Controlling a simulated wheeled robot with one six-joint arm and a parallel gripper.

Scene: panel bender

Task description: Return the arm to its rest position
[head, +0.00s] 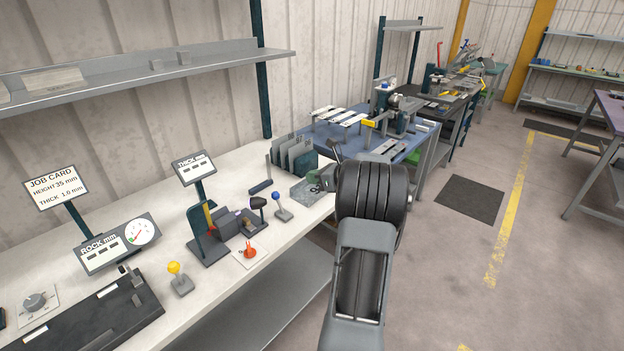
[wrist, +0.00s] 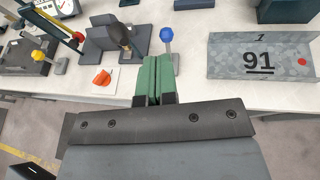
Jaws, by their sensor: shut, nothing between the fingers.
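My arm (head: 368,250) reaches forward over the front edge of the white bench in the head view, and its dark ribbed joint hides part of what lies behind. My gripper (wrist: 157,75) shows in the wrist view with its two green fingers together and nothing between them. The fingers point at the bench, just in front of a blue-knobbed lever (wrist: 167,40). I cannot tell from this view whether they touch the lever.
A grey plate marked 91 (wrist: 258,92) lies right of the fingers. A yellow-knobbed lever (head: 179,278), an orange knob (head: 249,251) and a job card (head: 56,187) stand along the bench. A blue table (head: 400,140) is beyond.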

